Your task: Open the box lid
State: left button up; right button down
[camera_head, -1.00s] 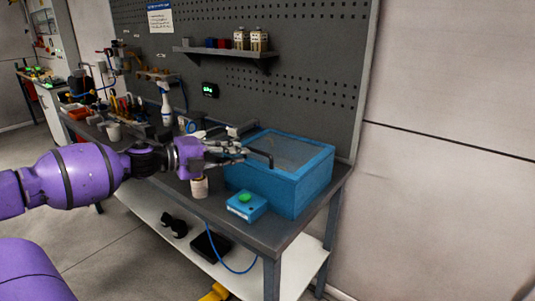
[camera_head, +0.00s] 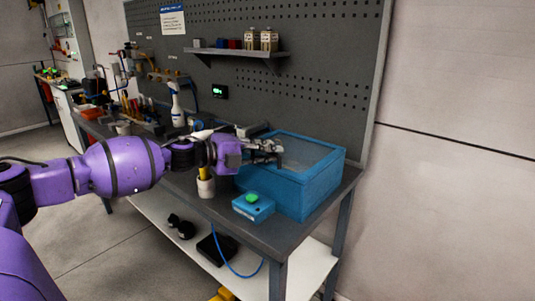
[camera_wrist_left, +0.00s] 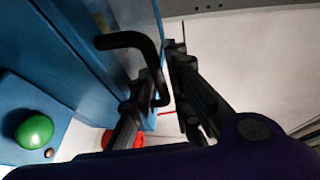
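The blue box (camera_head: 297,188) stands on the right end of the workbench. Its lid (camera_head: 318,145), a blue frame around a greyish panel, lies closed on top. My left gripper (camera_head: 272,150) is at the left edge of the lid. In the left wrist view a black bent handle (camera_wrist_left: 128,39) reaches in between the two fingers of my left gripper (camera_wrist_left: 162,72). The fingers stand apart, with a gap visible beside the handle. In the head view the gripper mostly hides the handle. My right gripper is not in view.
A small blue button box with a green button (camera_head: 252,199) sits in front of the box; it also shows in the left wrist view (camera_wrist_left: 34,131). A cup (camera_head: 206,186) stands below my left wrist. A spray bottle (camera_head: 176,104) and a pegboard (camera_head: 310,60) are behind.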

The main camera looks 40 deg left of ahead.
pick_arm(q)
grip_shut()
dwell(0.3)
